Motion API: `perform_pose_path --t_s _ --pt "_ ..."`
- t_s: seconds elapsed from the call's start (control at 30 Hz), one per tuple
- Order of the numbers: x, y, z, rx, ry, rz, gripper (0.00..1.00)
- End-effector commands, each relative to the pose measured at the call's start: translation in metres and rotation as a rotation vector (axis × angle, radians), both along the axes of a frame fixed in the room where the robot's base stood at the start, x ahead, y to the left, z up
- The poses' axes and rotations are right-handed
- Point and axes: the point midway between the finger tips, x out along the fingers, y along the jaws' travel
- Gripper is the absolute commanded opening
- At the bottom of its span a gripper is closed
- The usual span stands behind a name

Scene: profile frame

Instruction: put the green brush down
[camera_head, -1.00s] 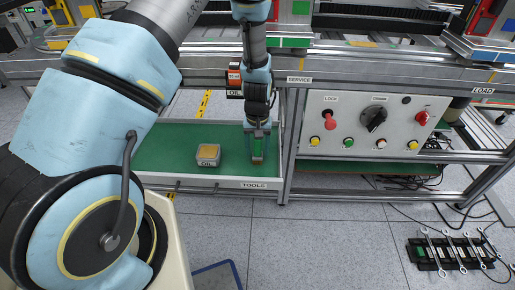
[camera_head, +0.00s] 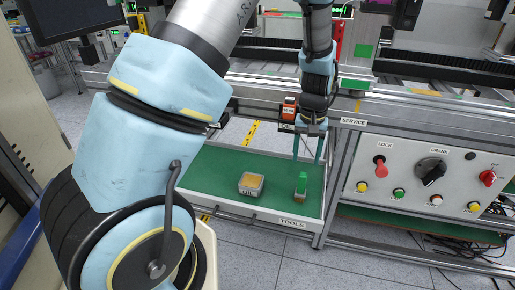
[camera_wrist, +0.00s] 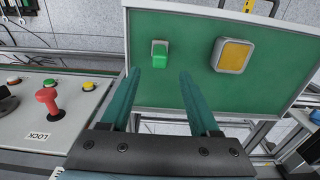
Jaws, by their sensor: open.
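The green brush (camera_head: 302,184) rests on the green floor of the TOOLS tray (camera_head: 222,166), on the right side near the front edge. It looks upright, with a green top part and a brownish lower end. My gripper (camera_head: 307,160) is open and empty, above and behind the brush in the head view, apart from it. The wrist view shows the brush (camera_wrist: 160,54) just beyond the spread teal fingers of my gripper (camera_wrist: 162,74), with nothing between them. Nothing hides the brush in either view.
A grey tin with a yellow top (camera_head: 251,185) sits left of the brush in the tray. A control panel with a red LOCK knob (camera_head: 380,166) stands to the right. The tray's left half is clear.

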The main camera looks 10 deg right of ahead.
Motion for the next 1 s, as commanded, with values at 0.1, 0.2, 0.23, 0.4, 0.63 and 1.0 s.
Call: perform_pose_path --t_s 0.1,0.2,0.23,0.4,0.63,1.0 --pt "0.004 0.009 0.006 -0.004 -0.002 0.013 0.62" --pt "0.014 0.042 0.023 -0.016 -0.009 0.053 0.62" --pt "0.017 0.056 0.031 -0.023 -0.013 0.070 0.62" --pt "0.020 0.160 0.078 -0.049 -0.051 0.183 0.62" --pt "-0.018 0.267 0.114 -0.051 -0.110 0.299 0.62" --pt "-0.041 0.300 0.122 -0.040 -0.132 0.335 0.62"
